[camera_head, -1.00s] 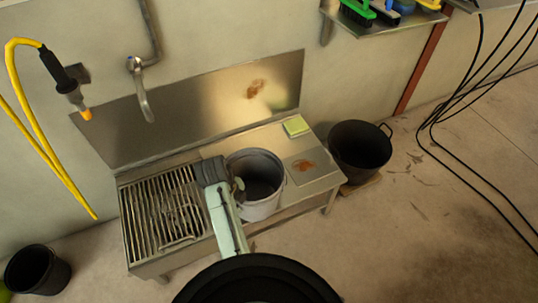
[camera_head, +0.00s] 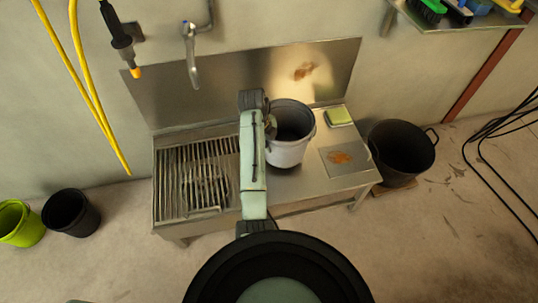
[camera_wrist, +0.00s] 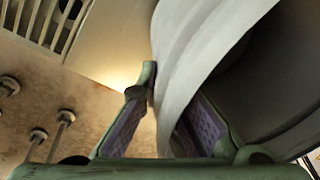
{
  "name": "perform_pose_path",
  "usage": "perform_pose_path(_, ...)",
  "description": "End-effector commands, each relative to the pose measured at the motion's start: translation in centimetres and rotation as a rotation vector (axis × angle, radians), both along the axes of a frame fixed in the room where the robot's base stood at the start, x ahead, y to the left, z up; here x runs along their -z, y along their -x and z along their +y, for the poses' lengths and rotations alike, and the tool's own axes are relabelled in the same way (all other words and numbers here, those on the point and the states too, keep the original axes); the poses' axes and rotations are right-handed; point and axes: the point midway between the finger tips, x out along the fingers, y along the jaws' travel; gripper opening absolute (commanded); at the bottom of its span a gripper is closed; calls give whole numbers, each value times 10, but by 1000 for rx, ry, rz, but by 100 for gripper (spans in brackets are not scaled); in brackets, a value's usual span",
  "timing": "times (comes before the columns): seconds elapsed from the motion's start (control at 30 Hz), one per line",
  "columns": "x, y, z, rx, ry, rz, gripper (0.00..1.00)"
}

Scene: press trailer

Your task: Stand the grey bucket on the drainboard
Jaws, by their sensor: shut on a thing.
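The grey bucket (camera_head: 288,153) is upright over the flat steel part of the bench, right of the slatted grate (camera_head: 181,178). Whether its base touches the steel cannot be told. My gripper (camera_head: 270,126) is at the bucket's left rim. In the wrist view, my gripper (camera_wrist: 168,110) is shut on the bucket wall (camera_wrist: 186,70), one finger on each side of it. The flat steel drainboard surface (camera_head: 318,178) shows in front of and right of the bucket. My arm hides part of the bench left of the bucket.
A yellow-green sponge (camera_head: 338,117) lies at the back right of the bench, behind a rust-stained patch (camera_head: 341,158). A black tub (camera_head: 401,150) stands right of the bench. A black bucket (camera_head: 70,213) and a lime bucket (camera_head: 18,224) stand at left. A tap (camera_head: 191,60) hangs above the grate.

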Motion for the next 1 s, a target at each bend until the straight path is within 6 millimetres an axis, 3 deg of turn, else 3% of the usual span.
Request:
perform_pose_path(0.17, -1, -9, 0, 2, 2, -9, 0)
perform_pose_path(0.5, 31, -9, 0, 1, 2, -9, 0)
perform_pose_path(0.83, 34, -9, 1, 0, 1, -9, 0)
perform_pose_path(1.0, 37, -6, 0, 0, 1, -1, 15)
